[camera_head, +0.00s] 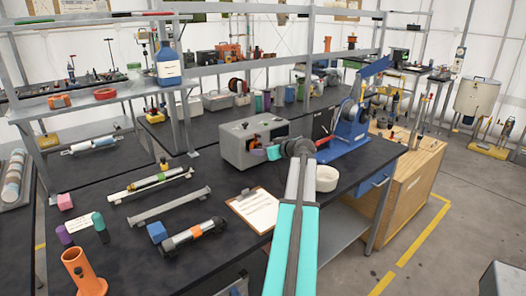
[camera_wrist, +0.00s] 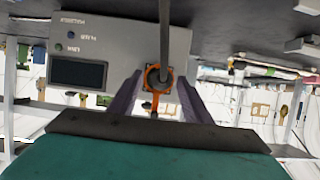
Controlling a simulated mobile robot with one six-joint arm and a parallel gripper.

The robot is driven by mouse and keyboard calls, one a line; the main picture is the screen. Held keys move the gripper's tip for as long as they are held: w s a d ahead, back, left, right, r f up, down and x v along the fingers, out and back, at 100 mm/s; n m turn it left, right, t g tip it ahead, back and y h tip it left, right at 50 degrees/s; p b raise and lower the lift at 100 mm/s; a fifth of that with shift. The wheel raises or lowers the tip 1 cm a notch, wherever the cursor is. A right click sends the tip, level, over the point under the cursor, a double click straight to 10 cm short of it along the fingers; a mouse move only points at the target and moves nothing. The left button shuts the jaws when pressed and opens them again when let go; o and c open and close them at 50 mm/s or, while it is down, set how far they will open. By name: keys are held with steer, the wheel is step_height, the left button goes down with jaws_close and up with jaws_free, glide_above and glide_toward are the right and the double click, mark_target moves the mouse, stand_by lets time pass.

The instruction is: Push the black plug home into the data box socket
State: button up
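The grey data box (camera_head: 240,149) stands on the dark bench in the head view. In the wrist view its front panel (camera_wrist: 118,48) shows upside down, with a dark display and small buttons. The black plug (camera_wrist: 154,79) is a dark round end within the orange-framed socket (camera_wrist: 151,66); how deep it sits cannot be told. A thin dark cable or rod runs from it to the picture's top edge. My gripper (camera_wrist: 160,82) is open, its purple fingers on either side of the plug with gaps. In the head view my gripper (camera_head: 263,146) is at the box's front, partly hidden.
A clipboard (camera_head: 256,210) lies in front of the box. A white bowl (camera_head: 326,178) and a blue press (camera_head: 347,128) stand to the right. A tube with an orange band (camera_head: 194,235), a blue block (camera_head: 157,232) and metal rails (camera_head: 169,206) lie to the left.

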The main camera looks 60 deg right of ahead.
steer(key=shift+s, duration=0.15)
steer(key=b+v, duration=0.2)
steer(key=v, duration=1.1)
steer(key=shift+s+a+r+b, duration=0.2)
steer(key=shift+r+b, duration=0.05)
steer(key=shift+b, duration=0.1)
stand_by(0.6)
